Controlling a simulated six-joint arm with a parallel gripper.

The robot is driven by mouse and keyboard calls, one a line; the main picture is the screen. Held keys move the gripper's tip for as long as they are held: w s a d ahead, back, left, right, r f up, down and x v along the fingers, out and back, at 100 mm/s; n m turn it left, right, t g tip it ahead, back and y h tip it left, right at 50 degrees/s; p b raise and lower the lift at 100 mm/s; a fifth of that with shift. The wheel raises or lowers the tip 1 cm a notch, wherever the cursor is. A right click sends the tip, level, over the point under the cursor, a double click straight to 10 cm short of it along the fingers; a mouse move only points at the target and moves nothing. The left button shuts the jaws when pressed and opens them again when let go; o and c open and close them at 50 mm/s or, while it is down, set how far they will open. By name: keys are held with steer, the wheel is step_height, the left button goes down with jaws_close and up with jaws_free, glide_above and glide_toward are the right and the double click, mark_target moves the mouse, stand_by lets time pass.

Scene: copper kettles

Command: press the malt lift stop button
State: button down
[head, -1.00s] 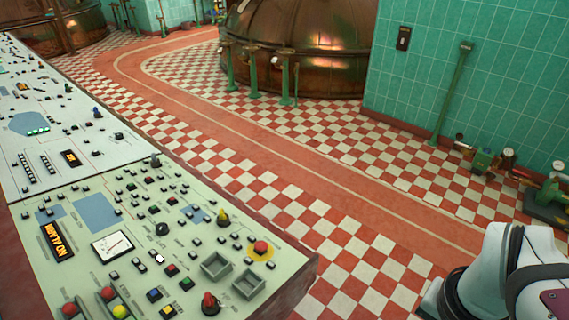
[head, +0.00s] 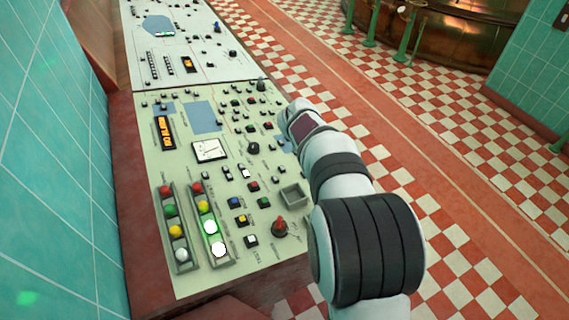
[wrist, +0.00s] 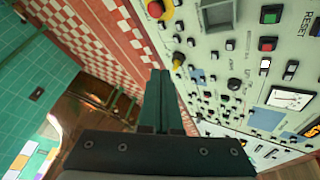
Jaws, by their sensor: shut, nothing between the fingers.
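A red mushroom button (wrist: 155,9) on a yellow disc shows at the top edge of the wrist view, near the panel's edge. No label naming the malt lift stop is readable, so I cannot confirm this is that button. In the head view my arm hides that part of the control panel (head: 180,270). My gripper (wrist: 162,75) is shut and empty in the wrist view, its fingers pointing along the panel's edge with the red button beyond and to the upper left of the tips. In the head view its fingers are hidden behind my arm.
A yellow knob (wrist: 178,60) is close by the fingertips. A red knob (head: 280,228), a square recess (head: 294,195) and two slots of coloured balls (head: 172,225) are on the near panel. A teal tiled wall (head: 45,150) stands left. Checkered floor (head: 460,220) lies open to the right.

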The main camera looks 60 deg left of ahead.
mark_target(255, 187)
steer(key=s+a+f+n+y, duration=0.2)
steer(key=s+a+f+n, duration=0.2)
steer(key=s+a, duration=0.6)
steer(key=shift+s+a+f+g, duration=0.3)
steer(key=shift+s+f, duration=0.4)
steer(key=shift+s, duration=0.2)
steer(key=shift+d, duration=0.1)
steer(key=shift+s+f, duration=0.25)
steer(key=shift+f, duration=1.2)
steer(key=shift+s+f, duration=0.3)
steer(key=shift+f, duration=1.1)
steer(key=shift+s+f, duration=0.25)
steer(key=shift+f, duration=1.2)
steer(key=shift+s+f, duration=0.1)
steer(key=shift+f, duration=0.3)
steer(key=shift+f, duration=0.35)
steer(key=shift+r, duration=0.75)
